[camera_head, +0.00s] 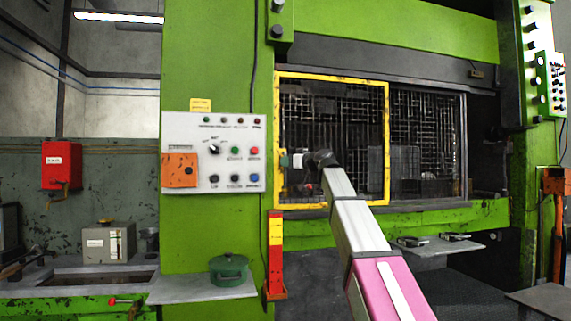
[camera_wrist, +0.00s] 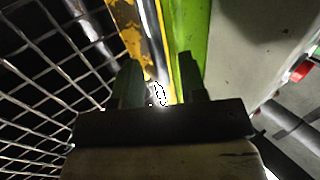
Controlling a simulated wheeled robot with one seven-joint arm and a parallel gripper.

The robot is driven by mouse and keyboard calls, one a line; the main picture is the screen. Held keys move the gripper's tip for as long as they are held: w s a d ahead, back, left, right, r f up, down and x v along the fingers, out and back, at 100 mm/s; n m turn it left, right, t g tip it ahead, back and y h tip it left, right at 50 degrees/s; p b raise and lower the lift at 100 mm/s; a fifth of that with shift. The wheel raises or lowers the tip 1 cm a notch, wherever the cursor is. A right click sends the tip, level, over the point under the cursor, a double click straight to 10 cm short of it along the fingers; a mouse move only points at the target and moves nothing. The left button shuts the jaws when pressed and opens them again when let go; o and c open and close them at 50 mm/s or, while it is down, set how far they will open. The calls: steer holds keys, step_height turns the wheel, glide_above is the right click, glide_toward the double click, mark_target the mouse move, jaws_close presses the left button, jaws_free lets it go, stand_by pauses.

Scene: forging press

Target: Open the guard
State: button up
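The guard is a yellow-framed mesh panel (camera_head: 387,130) over the left part of the press opening. It stands at the left end, and dark mesh shows behind it. My gripper (camera_head: 284,162) is at the guard's left upright, at about mid height. My arm hides part of the lower mesh. In the wrist view, the two dark fingers of my gripper (camera_wrist: 160,68) are apart. The guard's yellow upright (camera_wrist: 128,28) and a shiny metal strip (camera_wrist: 152,30) run behind and between them. A bright patch sits low between the fingers. Contact with either finger is not clear.
A white control panel (camera_head: 224,180) with buttons is on the green press column (camera_head: 210,60), left of the guard. A red-yellow post (camera_head: 275,245) stands below the guard's left corner. A shelf (camera_head: 200,291) carries a green pot (camera_head: 229,270). A second mesh panel (camera_head: 430,140) is at right.

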steer(key=shift+x, duration=1.05)
jaws_close()
glide_toward(383, 162)
steer(key=x, duration=0.4)
steer(key=shift+w+a, duration=0.2)
steer(key=shift+a, duration=0.15)
steer(key=shift+d, duration=0.1)
jaws_free()
